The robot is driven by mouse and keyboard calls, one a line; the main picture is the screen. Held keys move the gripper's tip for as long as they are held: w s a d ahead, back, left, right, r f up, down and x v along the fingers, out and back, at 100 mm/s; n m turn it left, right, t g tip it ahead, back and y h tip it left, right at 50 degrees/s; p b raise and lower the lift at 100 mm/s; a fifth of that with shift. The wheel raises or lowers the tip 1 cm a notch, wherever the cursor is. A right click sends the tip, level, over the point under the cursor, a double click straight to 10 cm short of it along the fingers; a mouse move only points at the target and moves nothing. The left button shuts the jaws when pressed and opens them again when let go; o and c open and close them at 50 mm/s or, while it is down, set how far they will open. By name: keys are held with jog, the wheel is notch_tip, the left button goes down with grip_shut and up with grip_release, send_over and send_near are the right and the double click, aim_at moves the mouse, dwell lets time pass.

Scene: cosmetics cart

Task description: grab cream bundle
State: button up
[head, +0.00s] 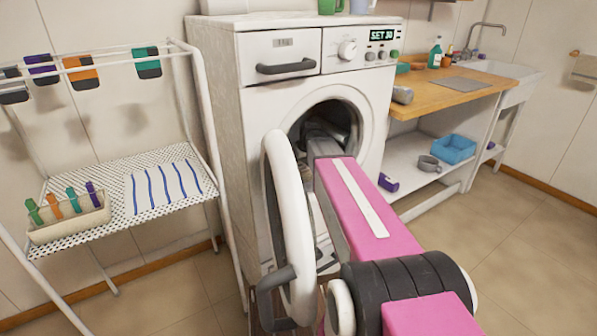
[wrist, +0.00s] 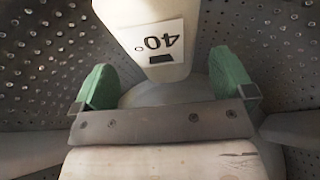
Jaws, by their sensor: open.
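My gripper (wrist: 164,78) has green fingertips spread apart, one on each side of the bundle's lower end. The bundle sits in the gap between them. I see space on both sides and no clear contact. The bundle's upper part runs out of the picture. In the head view my pink arm reaches through the open door of the washing machine (head: 270,120). The gripper and bundle are not clear there.
The round white door (head: 289,225) hangs open close to the left of my arm. A drying rack (head: 135,215) stands at the left. A wooden counter (head: 440,100) and a shelf with a blue basket (head: 455,148) are at the right. The floor at right is clear.

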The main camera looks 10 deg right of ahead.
aim_at(299, 164)
jog(key=x, duration=0.5)
jog(key=shift+s, duration=0.1)
jog(key=c, duration=1)
